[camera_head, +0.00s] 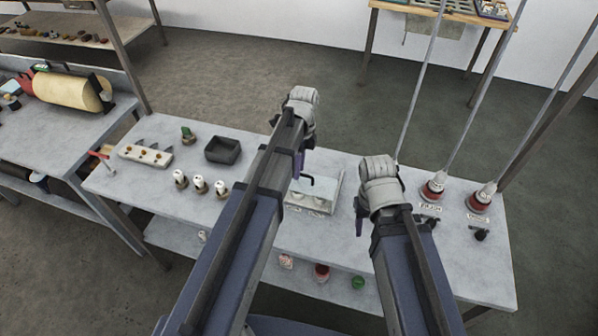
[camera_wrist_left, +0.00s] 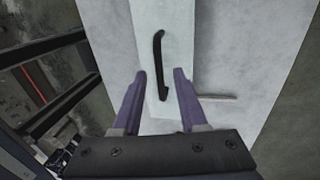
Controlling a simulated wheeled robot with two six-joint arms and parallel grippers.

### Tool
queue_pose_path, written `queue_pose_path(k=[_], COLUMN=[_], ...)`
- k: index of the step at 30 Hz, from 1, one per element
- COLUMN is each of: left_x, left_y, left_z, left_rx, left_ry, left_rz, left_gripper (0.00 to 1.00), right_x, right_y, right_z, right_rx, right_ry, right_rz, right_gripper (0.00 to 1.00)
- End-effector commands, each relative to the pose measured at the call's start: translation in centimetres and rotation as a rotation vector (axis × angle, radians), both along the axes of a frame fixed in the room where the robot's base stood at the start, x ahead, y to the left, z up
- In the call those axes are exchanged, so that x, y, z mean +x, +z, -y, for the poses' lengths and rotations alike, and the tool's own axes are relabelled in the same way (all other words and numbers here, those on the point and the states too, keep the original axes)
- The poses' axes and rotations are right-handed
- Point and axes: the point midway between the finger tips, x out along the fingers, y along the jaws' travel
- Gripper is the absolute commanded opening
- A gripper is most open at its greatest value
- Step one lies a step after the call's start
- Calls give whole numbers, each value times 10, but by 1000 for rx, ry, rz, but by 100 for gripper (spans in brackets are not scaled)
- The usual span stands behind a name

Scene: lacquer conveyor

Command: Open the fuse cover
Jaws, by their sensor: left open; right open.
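The fuse cover (camera_head: 331,201) is a clear, pale box-like lid on the grey workbench, partly hidden behind my left arm in the head view. Its black bar handle (camera_head: 309,180) shows beside that arm. In the left wrist view the black handle (camera_wrist_left: 157,55) stands on a pale panel (camera_wrist_left: 179,28). My left gripper (camera_wrist_left: 160,73) is open, its two purple fingers on either side of the handle's line; I cannot tell if they touch it. My right gripper (camera_head: 359,215) is open, to the right of the cover and apart from it. Its fingertips are mostly hidden.
White fuse-like pieces (camera_head: 200,183), a black tray (camera_head: 223,149) and a white block with several holes (camera_head: 146,155) stand left of the cover. Two red-and-white insulators (camera_head: 433,187) stand at the right with rods rising from them. A lower shelf holds small coloured items.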

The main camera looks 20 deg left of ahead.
Motion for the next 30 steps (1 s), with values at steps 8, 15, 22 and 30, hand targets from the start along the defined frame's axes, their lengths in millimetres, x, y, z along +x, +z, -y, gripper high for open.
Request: queue_pose_path(k=[8, 15, 22, 30], left_x=[0, 0, 0, 0], left_y=[0, 0, 0, 0], left_z=[0, 0, 0, 0], left_rx=[0, 0, 0, 0], left_ry=[0, 0, 0, 0], left_rz=[0, 0, 0, 0], left_gripper=[39, 12, 0, 0], right_x=[0, 0, 0, 0], right_y=[0, 0, 0, 0], right_z=[0, 0, 0, 0], right_rx=[0, 0, 0, 0], right_ry=[0, 0, 0, 0], right_rz=[0, 0, 0, 0], right_gripper=[50, 50, 50, 50])
